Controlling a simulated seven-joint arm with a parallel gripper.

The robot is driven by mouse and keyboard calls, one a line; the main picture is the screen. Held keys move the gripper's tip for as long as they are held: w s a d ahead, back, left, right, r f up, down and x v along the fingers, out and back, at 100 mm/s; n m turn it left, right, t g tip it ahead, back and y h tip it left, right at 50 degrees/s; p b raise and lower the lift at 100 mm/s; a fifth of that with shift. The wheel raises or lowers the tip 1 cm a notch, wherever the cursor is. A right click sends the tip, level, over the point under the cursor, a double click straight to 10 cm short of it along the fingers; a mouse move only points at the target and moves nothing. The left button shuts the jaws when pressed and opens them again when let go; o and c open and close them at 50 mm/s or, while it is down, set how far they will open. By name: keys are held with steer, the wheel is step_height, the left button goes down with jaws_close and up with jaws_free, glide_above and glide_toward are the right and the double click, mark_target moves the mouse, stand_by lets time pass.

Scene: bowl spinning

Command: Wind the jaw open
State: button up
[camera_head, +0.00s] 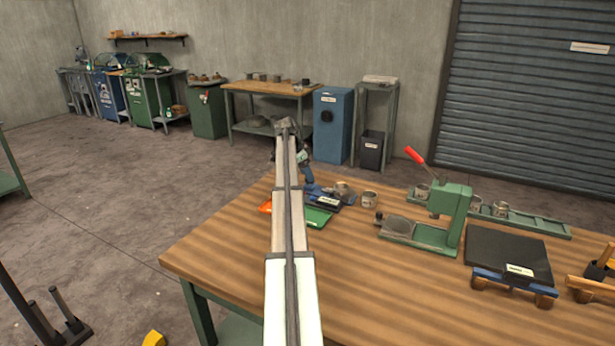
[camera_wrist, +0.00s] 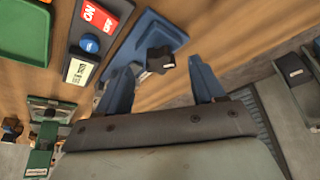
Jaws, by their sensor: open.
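In the wrist view a dark lobed knob (camera_wrist: 160,60) shows between the fingertips of my gripper (camera_wrist: 162,66). A short metal piece lies just left of the knob. A blue fixture (camera_wrist: 152,22) with a raised rim lies beyond it. My two blue fingers are spread apart, one on each side of the knob; I see no clear contact. In the head view my gripper (camera_head: 306,174) is low over the far left of the bench, beside the dark blue fixture (camera_head: 325,199). My arm partly hides that area. I cannot make out the jaw itself clearly.
A red ON/OFF panel (camera_wrist: 104,14), a blue button (camera_wrist: 89,44) and a green tray (camera_wrist: 22,30) lie left of the knob. The front-middle bench is clear.

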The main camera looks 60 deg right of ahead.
steer(key=shift+x, duration=1.05)
steer(key=c, duration=1.1)
